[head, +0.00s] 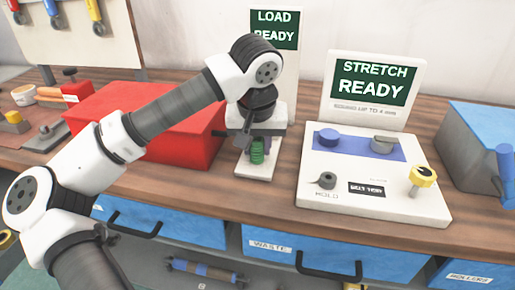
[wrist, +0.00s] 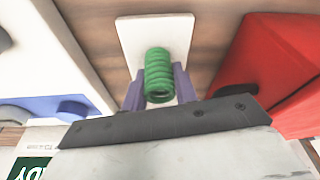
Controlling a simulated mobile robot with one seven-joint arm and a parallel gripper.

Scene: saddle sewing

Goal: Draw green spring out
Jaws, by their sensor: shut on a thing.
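The green spring (head: 257,150) stands over a small white base plate (head: 254,172) on the workbench, in front of the "LOAD READY" sign. In the wrist view the green coil (wrist: 159,72) sits between my two purple fingers, with the white plate (wrist: 155,32) behind it. My gripper (wrist: 158,90) is shut on the spring. In the head view my gripper (head: 257,139) comes down from above and covers the spring's upper part. I cannot tell whether the spring's lower end touches the plate.
A red box (head: 150,120) stands close on the left. The "STRETCH READY" sign (head: 372,80) stands behind a white panel (head: 330,190) with knobs on the right. A blue box (head: 475,135) is at the far right. Bare wood (head: 220,185) shows in front of the red box.

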